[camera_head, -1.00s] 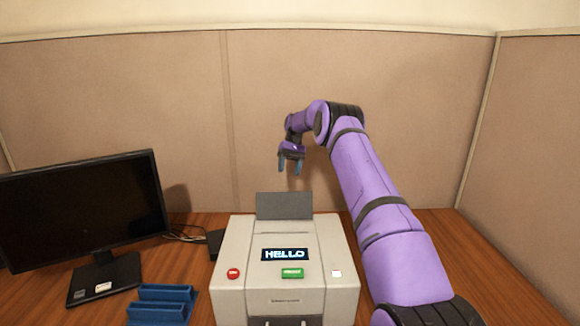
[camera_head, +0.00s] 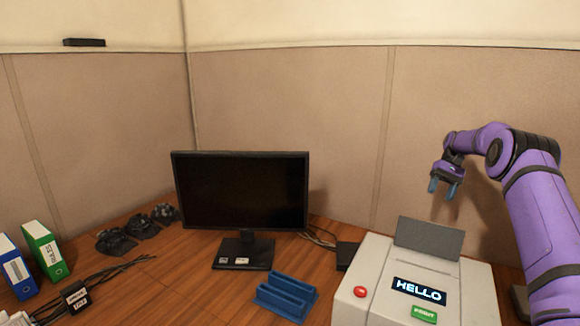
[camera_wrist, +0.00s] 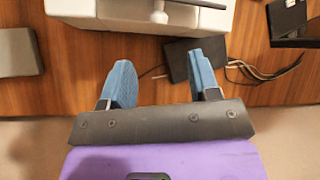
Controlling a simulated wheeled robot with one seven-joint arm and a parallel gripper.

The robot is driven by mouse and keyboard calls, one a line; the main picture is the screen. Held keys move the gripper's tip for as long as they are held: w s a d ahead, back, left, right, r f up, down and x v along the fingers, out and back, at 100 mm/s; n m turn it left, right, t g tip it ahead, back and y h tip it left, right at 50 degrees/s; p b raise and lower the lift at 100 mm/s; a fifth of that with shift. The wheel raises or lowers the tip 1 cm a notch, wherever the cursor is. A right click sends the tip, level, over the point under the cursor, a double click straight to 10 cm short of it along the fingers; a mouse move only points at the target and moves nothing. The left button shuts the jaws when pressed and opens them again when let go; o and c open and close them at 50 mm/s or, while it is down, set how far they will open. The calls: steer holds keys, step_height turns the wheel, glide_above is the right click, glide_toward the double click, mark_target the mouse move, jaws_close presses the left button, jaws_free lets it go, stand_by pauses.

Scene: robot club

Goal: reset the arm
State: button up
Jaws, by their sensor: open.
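My purple arm (camera_head: 540,200) is raised at the right of the head view. My gripper (camera_head: 444,188) hangs above and behind the grey machine (camera_head: 415,285), clear of it, with its blue fingers pointing down. In the wrist view my gripper (camera_wrist: 162,80) is open, its two blue fingers apart with nothing between them. The wrist view shows the machine's back edge (camera_wrist: 75,8), the desk and cables beyond the fingers.
A monitor (camera_head: 242,190) stands left of the machine, with a blue rack (camera_head: 287,295) in front. Cubicle walls (camera_head: 290,100) close off the back.

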steer(key=s+a+r+t+h, duration=0.1)
steer(key=s+a+r, duration=0.35)
steer(key=r, duration=0.25)
steer(key=s+a+r+n+t+h, duration=0.1)
steer(key=s+a+r+h, duration=0.15)
steer(key=a+r, duration=0.45)
steer(key=s+a+r+t, duration=0.1)
steer(key=s+a+r, duration=0.3)
steer(key=r, duration=0.4)
steer(key=s+a+r+t+h, duration=0.1)
steer(key=s+a+r, duration=0.15)
steer(key=s, duration=0.55)
steer(key=s+a+r+n+t, duration=0.1)
steer(key=s+a+t, duration=0.1)
steer(key=s+a, duration=0.35)
steer(key=s+a+r+t+h, duration=0.1)
steer(key=s+r, duration=0.1)
steer(key=s, duration=0.8)
steer(key=s+a+f+n+t, duration=0.1)
steer(key=s+f, duration=0.5)
steer(key=s, duration=0.8)
steer(key=a+t, duration=0.1)
steer(key=t, duration=0.1)
steer(key=shift+s+a+f+t, duration=0.2)
steer(key=shift+s+f+t, duration=0.05)
steer(key=shift+f+t, duration=0.05)
